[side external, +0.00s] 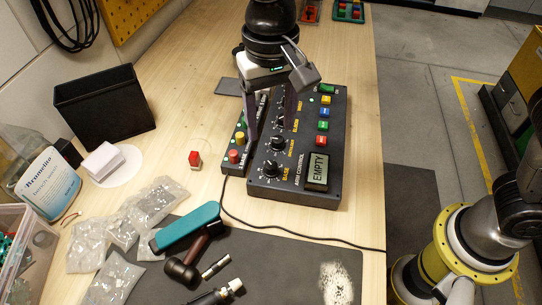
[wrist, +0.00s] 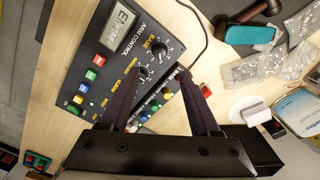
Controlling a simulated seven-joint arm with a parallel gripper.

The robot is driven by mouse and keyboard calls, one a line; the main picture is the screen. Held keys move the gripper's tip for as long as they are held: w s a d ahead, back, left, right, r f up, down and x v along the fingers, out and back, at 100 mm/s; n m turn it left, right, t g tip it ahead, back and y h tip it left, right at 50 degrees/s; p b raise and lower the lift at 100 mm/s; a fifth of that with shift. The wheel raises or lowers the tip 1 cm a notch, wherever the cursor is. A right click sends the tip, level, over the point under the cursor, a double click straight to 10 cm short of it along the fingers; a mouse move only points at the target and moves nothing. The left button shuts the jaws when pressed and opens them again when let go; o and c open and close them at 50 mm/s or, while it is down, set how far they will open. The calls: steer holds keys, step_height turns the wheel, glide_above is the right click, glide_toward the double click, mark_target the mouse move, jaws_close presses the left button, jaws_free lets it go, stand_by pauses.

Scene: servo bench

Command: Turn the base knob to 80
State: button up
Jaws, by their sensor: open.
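The arm control box (side external: 327,150) is a dark panel on the wooden bench with a column of black knobs, coloured buttons and a display (side external: 317,170) reading "EMPTY". The base knob (side external: 272,168) is the one at the near end, beside the "BASE" label. It also shows in the wrist view (wrist: 160,50), beyond the fingertips. Its exact setting is too small to read. My gripper (side external: 270,132) points down over the knob column, open and empty. In the wrist view the fingertips (wrist: 163,72) are apart, the left one over the second knob (wrist: 143,73). I cannot tell their height.
A narrow strip with coloured buttons (side external: 233,157) adjoins the box's left side. A red-topped block (side external: 194,160) stands farther left. A black cable (side external: 275,231) crosses the bench.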

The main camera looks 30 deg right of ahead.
mark_target(271, 164)
step_height(271, 164, down, 10)
steer(key=shift+f, duration=0.1)
stand_by(0.4)
jaws_close()
